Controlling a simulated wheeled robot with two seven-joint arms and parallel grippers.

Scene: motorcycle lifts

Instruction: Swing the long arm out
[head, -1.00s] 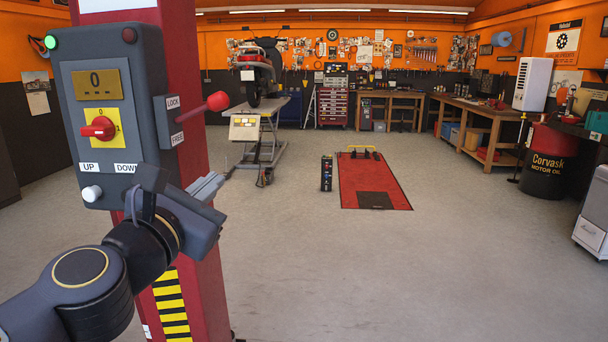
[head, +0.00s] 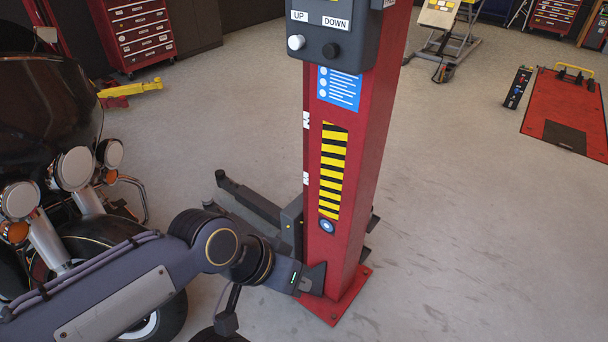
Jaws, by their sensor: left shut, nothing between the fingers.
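The red lift post (head: 352,200) stands in the middle on its base plate (head: 338,303). Dark lift arms reach out low from the carriage (head: 291,226) on its left side. One arm (head: 252,202) runs back and left, ending in an upright stub. Another dark arm part (head: 232,302) shows below my wrist, with its end near the bottom edge. My arm hides much of both, so I cannot tell which is the long one. My left gripper (head: 314,279) is shut and empty, low in front of the post by its foot. My right gripper is not in view.
A black motorcycle or car with chrome lamps (head: 74,170) stands close on the left. The control box (head: 334,32) is on the post above. A yellow jack (head: 130,90) lies behind. A red floor plate (head: 565,105) is at the right. Floor right of the post is clear.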

